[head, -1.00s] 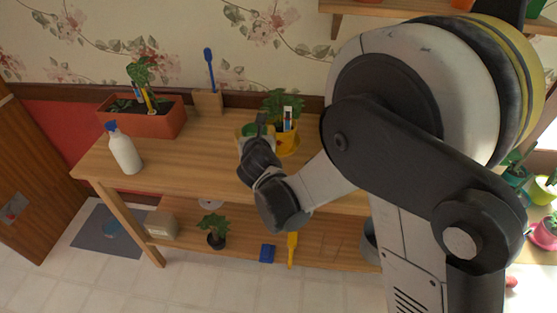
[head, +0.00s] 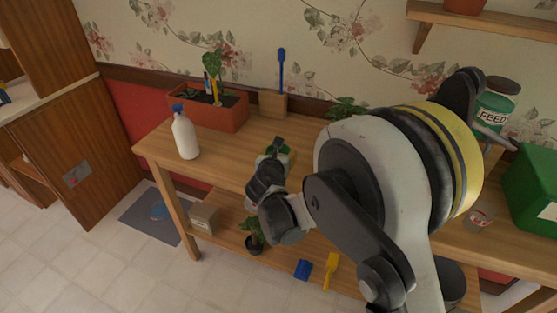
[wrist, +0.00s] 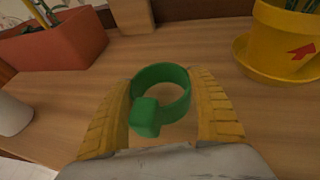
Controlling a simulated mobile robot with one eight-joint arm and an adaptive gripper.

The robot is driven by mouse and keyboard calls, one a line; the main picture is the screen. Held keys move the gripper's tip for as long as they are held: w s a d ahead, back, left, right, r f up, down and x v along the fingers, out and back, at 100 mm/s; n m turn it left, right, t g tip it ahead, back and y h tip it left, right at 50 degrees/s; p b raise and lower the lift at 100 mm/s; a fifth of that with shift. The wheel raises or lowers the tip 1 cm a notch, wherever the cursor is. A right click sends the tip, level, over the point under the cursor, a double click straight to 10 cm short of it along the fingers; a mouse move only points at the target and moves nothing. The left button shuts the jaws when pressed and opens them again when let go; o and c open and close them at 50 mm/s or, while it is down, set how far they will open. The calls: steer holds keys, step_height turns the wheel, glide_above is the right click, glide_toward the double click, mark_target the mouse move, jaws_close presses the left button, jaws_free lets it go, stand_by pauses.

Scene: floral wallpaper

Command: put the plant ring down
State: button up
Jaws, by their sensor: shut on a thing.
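The plant ring (wrist: 160,73) is a green open ring with a small block on its near side. In the wrist view it sits between the two yellow fingers of my gripper (wrist: 160,108), which is shut on it. In the head view my gripper (head: 275,158) is over the wooden bench top (head: 232,158), with a bit of green showing at its tip. I cannot tell whether the ring touches the wood.
A yellow pot on a saucer (wrist: 283,40) is right of the ring in the wrist view. A terracotta planter (head: 222,118), a white spray bottle (head: 185,136) and a wooden holder with a blue brush (head: 273,103) stand on the bench. Bare wood surrounds the ring.

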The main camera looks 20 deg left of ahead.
steer(key=shift+f, duration=0.8)
steer(key=shift+r, duration=0.15)
steer(key=o, duration=1.1)
